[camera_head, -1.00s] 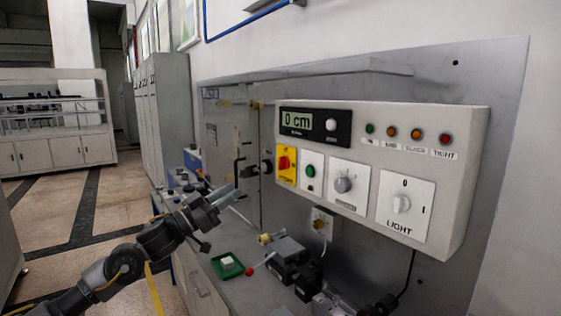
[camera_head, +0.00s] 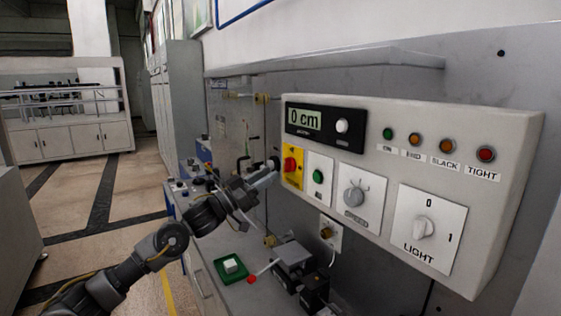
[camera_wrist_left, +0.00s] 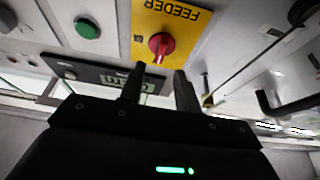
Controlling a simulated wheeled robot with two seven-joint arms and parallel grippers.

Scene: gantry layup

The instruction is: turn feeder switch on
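The feeder switch is a red knob (camera_head: 291,165) on a yellow plate (camera_head: 292,181) at the left end of the control box. In the left wrist view the red knob (camera_wrist_left: 162,44) sits on the yellow plate marked FEEDER (camera_wrist_left: 178,22). My left gripper (camera_head: 272,176) is just left of the yellow plate in the head view. In the left wrist view its two fingers (camera_wrist_left: 160,72) are apart with nothing between them. The knob lies just beyond the fingertips, roughly in line with the gap. Contact with the knob is not visible. My right gripper is not in view.
The control box (camera_head: 480,135) also carries a green button (camera_head: 318,176), a speed knob (camera_head: 354,195) and a light switch (camera_head: 424,228). The display (camera_head: 304,118) reads 0 cm. Below are a green tray (camera_head: 226,276) and dark equipment (camera_head: 290,275).

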